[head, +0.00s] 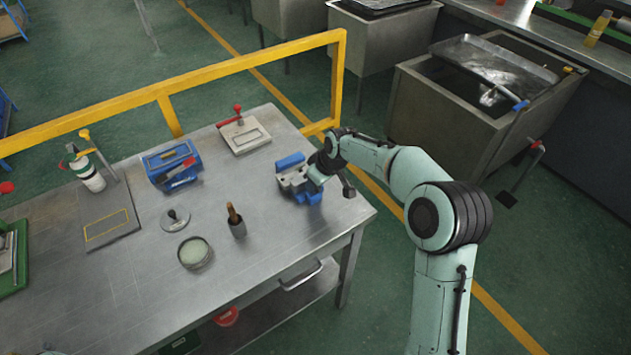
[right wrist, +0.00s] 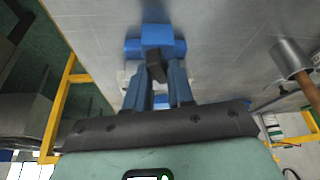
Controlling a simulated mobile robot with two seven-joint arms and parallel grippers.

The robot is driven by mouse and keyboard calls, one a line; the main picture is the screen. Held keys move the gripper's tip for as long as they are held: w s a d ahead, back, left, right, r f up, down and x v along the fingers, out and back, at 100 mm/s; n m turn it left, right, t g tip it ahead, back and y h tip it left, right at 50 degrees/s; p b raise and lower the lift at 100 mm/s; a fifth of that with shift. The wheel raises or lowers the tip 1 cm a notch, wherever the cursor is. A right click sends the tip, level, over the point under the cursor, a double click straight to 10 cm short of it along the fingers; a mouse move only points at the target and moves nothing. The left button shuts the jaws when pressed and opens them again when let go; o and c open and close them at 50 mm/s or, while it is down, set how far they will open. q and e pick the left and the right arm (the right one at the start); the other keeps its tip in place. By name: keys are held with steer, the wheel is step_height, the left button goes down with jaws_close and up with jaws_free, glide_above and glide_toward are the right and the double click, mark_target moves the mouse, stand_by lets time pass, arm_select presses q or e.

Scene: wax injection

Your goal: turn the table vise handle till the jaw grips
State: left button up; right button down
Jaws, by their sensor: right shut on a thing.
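The table vise (head: 291,172) is blue and grey and stands on the steel table near its right edge. It also shows in the right wrist view (right wrist: 155,42), at the top middle. My right gripper (head: 318,172) is at the right side of the vise. In the right wrist view its fingers (right wrist: 157,75) are shut on the dark vise handle (right wrist: 155,66), right in front of the blue body. A dark block (head: 348,184) shows just right of the gripper in the head view. The gap between the jaws cannot be made out. My left gripper is out of view.
The steel table (head: 265,230) is bare around the vise. A tool cup (head: 237,226), a round tin (head: 193,252), a blue box (head: 170,160) and a red-handled clamp plate (head: 244,135) stand left of it. A yellow rail (head: 250,63) runs behind.

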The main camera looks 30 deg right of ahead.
steer(key=c, duration=1.4)
jaws_free()
steer(key=shift+o, duration=0.2)
steer(key=shift+d+r, duration=0.1)
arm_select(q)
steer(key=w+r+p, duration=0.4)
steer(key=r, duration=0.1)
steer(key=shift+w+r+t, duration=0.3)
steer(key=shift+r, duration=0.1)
arm_select(e)
steer(key=d+v, duration=0.1)
steer(key=v, duration=1.4)
steer(key=shift+w+d, duration=0.15)
steer(key=shift+w, duration=0.1)
arm_select(q)
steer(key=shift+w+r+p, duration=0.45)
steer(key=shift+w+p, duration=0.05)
steer(key=shift+p, duration=0.05)
arm_select(e)
steer(key=v, duration=1.3)
steer(key=shift+s+r, duration=0.2)
steer(key=shift+r, duration=0.05)
